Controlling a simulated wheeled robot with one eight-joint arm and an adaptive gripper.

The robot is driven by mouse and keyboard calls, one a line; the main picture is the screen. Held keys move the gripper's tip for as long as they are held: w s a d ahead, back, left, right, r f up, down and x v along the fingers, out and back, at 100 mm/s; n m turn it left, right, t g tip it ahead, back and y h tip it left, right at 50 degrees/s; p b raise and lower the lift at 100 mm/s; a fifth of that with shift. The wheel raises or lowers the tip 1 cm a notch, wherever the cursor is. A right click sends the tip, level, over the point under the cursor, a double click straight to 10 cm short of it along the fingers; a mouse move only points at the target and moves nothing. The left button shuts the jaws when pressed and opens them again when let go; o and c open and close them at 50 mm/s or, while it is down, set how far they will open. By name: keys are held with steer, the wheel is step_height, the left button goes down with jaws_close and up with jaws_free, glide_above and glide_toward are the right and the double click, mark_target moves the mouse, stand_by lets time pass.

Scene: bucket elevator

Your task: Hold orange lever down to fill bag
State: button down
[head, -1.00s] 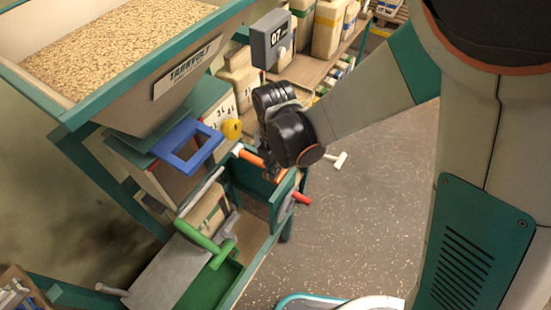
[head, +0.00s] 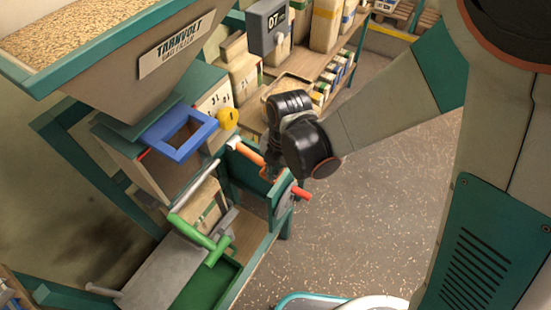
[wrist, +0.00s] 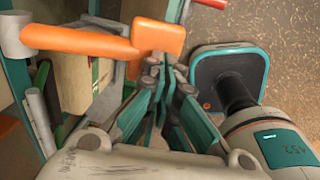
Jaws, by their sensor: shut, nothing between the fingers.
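The orange lever (head: 246,153) sits on the teal machine, below and right of the blue square frame (head: 180,137). In the wrist view the lever (wrist: 80,41) runs from a pale round pivot at the left to a blocky orange end. My gripper (wrist: 162,62) is shut and empty, its fingertips right at that orange end; I cannot tell if they touch it. In the head view my gripper (head: 271,172) is mostly hidden by my wrist. A tan bag-like shape (head: 203,205) stands inside the machine, partly hidden; its fill level does not show.
A grain-filled hopper (head: 75,25) is above. A yellow knob (head: 228,118), a red handle (head: 301,193) and a green handle (head: 204,240) are close by. A grey display (head: 268,30) and shelves with containers (head: 327,30) stand behind. Floor at the right is open.

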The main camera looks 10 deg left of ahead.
steer(key=shift+w+a+f+b, duration=0.1)
steer(key=shift+a+f+b, duration=0.1)
steer(key=shift+f+b, duration=1)
steer(key=shift+w+a+f+b, duration=0.1)
steer(key=shift+a+f+b, duration=0.1)
steer(key=shift+f+b, duration=0.95)
steer(key=shift+f+p, duration=0.3)
steer(key=shift+p, duration=0.05)
steer(key=shift+a+r, duration=0.1)
stand_by(1.0)
